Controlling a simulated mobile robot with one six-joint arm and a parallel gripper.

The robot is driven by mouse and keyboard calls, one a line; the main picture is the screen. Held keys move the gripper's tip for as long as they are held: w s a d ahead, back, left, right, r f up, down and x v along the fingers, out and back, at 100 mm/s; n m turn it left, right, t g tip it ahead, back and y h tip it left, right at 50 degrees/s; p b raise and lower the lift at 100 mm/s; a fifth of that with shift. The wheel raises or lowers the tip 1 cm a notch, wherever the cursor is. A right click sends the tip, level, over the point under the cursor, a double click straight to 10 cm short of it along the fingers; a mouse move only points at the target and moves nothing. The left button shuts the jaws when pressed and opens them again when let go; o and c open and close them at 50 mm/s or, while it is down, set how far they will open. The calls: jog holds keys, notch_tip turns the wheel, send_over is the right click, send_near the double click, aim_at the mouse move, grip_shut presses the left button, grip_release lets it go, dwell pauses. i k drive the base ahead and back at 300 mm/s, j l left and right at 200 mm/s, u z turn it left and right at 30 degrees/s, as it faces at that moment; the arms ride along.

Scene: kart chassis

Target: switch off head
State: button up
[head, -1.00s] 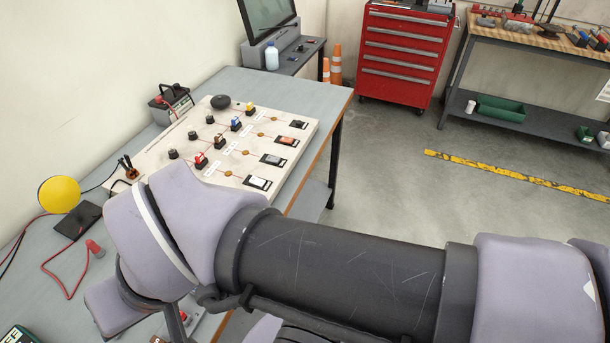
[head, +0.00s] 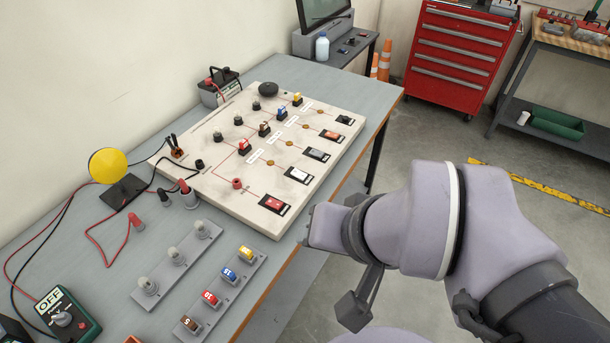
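A pale circuit board (head: 225,187) lies on the grey-blue workbench. Along its right side is a row of rocker switches: red (head: 273,204), white (head: 298,175), grey (head: 316,154), orange (head: 330,134) and black (head: 344,119). Small white labels lie along the wires, but their words are too small to read, so I cannot tell which switch is the head one. The end of my arm (head: 325,226) is right of the board's near corner, apart from the switches. I cannot make out the fingertips or anything held.
Fuse holders (head: 225,291), a bulb strip (head: 178,262), a green meter reading OFF (head: 66,315) and a yellow dome (head: 108,165) with loose leads are on the bench (head: 60,240). A battery (head: 219,88) stands behind the board. Floor right of the bench is open.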

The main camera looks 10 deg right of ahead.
aim_at(300, 175)
jog(key=i+l+u, duration=0.15)
jog(key=i, duration=0.25)
jog(key=i+l+u, duration=0.15)
jog(key=i, duration=0.25)
jog(key=l, duration=0.1)
